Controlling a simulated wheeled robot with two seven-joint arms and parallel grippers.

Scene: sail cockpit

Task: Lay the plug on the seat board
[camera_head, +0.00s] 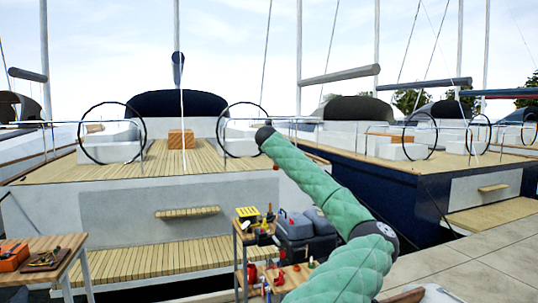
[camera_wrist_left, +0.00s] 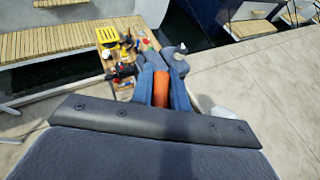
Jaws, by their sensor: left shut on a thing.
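An orange plug (camera_wrist_left: 161,90) sits between the two blue fingers of my left gripper (camera_wrist_left: 162,76) in the left wrist view. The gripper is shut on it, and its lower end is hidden. The held plug is seen in front of a cluttered wooden stand. My right gripper is not seen. A green padded arm of mine crosses the head view. A small slatted board (camera_head: 188,212) juts from the pale boat's stern, above a wide slatted platform (camera_head: 150,262). The platform also shows in the left wrist view (camera_wrist_left: 45,44). I cannot tell which is the seat board.
A wooden table (camera_head: 45,246) with an orange box (camera_head: 13,257) stands at the lower left. Paved quay (camera_head: 480,270) is open at the right. Dark water lies between boats and quay.

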